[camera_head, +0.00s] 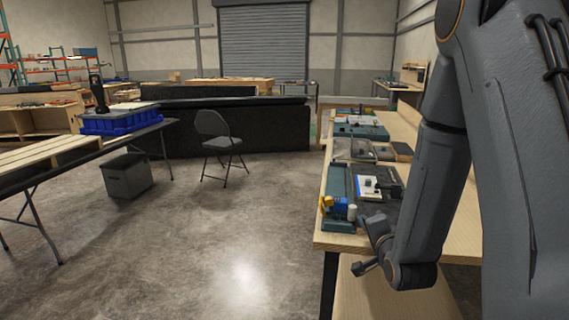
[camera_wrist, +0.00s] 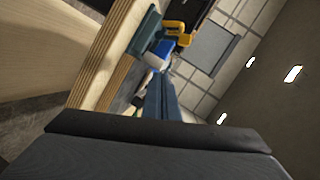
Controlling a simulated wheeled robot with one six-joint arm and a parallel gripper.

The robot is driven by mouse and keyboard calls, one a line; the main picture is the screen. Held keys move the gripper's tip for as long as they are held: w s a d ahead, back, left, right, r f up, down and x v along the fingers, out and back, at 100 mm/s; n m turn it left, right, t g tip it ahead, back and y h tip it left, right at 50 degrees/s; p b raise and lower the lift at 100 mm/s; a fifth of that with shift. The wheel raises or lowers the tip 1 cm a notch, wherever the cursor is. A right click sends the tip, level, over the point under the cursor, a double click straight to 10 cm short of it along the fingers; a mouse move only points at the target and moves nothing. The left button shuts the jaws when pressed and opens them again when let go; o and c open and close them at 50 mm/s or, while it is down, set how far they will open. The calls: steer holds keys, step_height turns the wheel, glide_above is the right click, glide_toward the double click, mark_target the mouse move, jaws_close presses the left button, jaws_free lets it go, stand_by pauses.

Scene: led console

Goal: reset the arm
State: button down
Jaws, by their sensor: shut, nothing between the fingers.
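My gripper (camera_head: 372,226) is at the end of my folded arm, at the front left corner of the wooden workbench (camera_head: 335,241). It is shut and holds nothing. The arm hangs down on the right side of the head view and bends back at the wrist. A teal console (camera_head: 340,182) with a white panel (camera_head: 372,187), a blue and yellow part and a white cylinder (camera_head: 352,212) lies just beyond the gripper. The wrist view is strongly tilted. It shows yellow and blue parts (camera_wrist: 176,32) near the bench edge, with a dark grey surface filling the bottom.
More teal consoles (camera_head: 362,130) lie farther back on the bench. A folding chair (camera_head: 218,143), a grey bin (camera_head: 126,176) and a table with a blue crate (camera_head: 118,122) stand to the left. The concrete floor (camera_head: 235,225) between is clear.

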steer(key=s+a+n+g, duration=0.2)
steer(key=s+n+g, duration=0.4)
steer(key=s, duration=0.6)
steer(key=s+a+f+n+g, duration=0.1)
steer(key=s+a+n+g, duration=0.2)
steer(key=s+n+g, duration=0.4)
steer(key=s, duration=0.4)
steer(key=shift+s+a+f+n+g, duration=0.15)
steer(key=shift+s+a+n+g, duration=0.15)
steer(key=shift+s+a+n, duration=0.1)
